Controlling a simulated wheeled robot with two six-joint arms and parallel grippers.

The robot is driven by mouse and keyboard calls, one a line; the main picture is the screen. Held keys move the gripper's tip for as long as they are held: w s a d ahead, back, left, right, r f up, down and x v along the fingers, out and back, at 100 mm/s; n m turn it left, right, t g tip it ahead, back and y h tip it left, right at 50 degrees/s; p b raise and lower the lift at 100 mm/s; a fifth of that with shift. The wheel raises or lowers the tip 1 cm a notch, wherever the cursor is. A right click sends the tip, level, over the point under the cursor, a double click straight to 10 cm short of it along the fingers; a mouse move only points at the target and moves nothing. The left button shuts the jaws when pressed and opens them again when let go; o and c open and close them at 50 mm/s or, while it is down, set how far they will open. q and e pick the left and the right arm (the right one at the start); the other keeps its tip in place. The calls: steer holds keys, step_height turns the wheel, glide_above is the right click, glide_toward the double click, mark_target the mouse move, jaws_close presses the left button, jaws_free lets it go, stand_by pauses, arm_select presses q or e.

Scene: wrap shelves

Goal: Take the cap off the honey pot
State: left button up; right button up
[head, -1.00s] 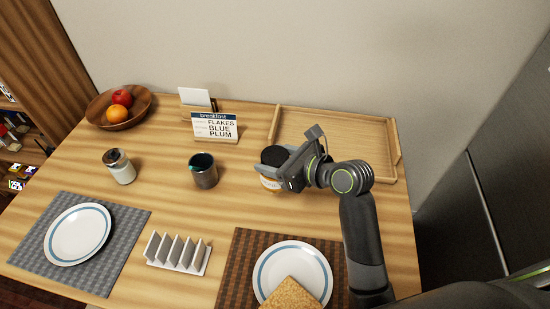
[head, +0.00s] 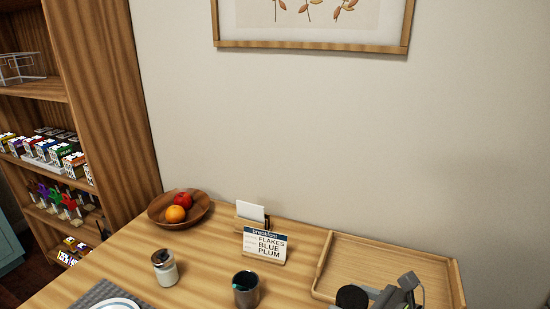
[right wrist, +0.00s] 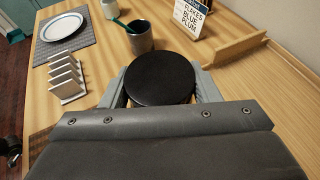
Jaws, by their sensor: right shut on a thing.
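The honey pot's round black cap (head: 352,297) shows at the bottom edge of the head view, in front of the wooden tray. The rest of the pot is cut off there. In the right wrist view the cap (right wrist: 160,78) is seen from above and hides the pot's body. My right gripper (head: 374,300) is shut on the honey pot, with one finger on each side just under the cap's rim. The right wrist view shows both fingers of the right gripper (right wrist: 160,92). The cap sits level on the pot. My left gripper is in neither view.
A grey cup (head: 246,290) and a lidded jar (head: 165,268) stand to the left. The breakfast card (head: 265,245), fruit bowl (head: 200,214) and tray (head: 452,285) are along the back. A white rack (right wrist: 66,78) and plate (right wrist: 64,27) show in the wrist view.

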steer(key=s+d+r+n+g+y, duration=0.1)
steer(key=s+d+r+n, duration=0.1)
steer(key=s, duration=0.4)
steer(key=shift+s+d+r+g+y, duration=0.15)
steer(key=shift+d+r+g+y, duration=0.35)
steer(key=shift+d, duration=0.65)
steer(key=w+a+f+n+g+y, duration=0.1)
steer(key=a+n+g, duration=0.6)
steer(key=a, duration=0.7)
steer(key=shift+w+f+n+g+y, duration=0.35)
steer(key=shift+w+g+y, duration=0.15)
steer(key=shift+y, duration=0.1)
steer(key=shift+a, duration=0.3)
jaws_close()
steer(key=w+d+f+m+t+h+p, duration=0.2)
steer(key=w+d+m+t+h+p, duration=0.25)
steer(key=w+m+t, duration=0.4)
steer(key=shift+m+t+y, duration=0.25)
steer(key=shift+m+t, duration=0.25)
steer(key=shift+t, duration=0.25)
steer(key=f, duration=0.3)
steer(key=s+f+b, duration=0.1)
steer(key=f, duration=0.3)
steer(key=f+b, duration=0.1)
steer(key=f, duration=0.2)
steer(key=shift+s+d+f, duration=0.15)
steer(key=shift+d, duration=0.15)
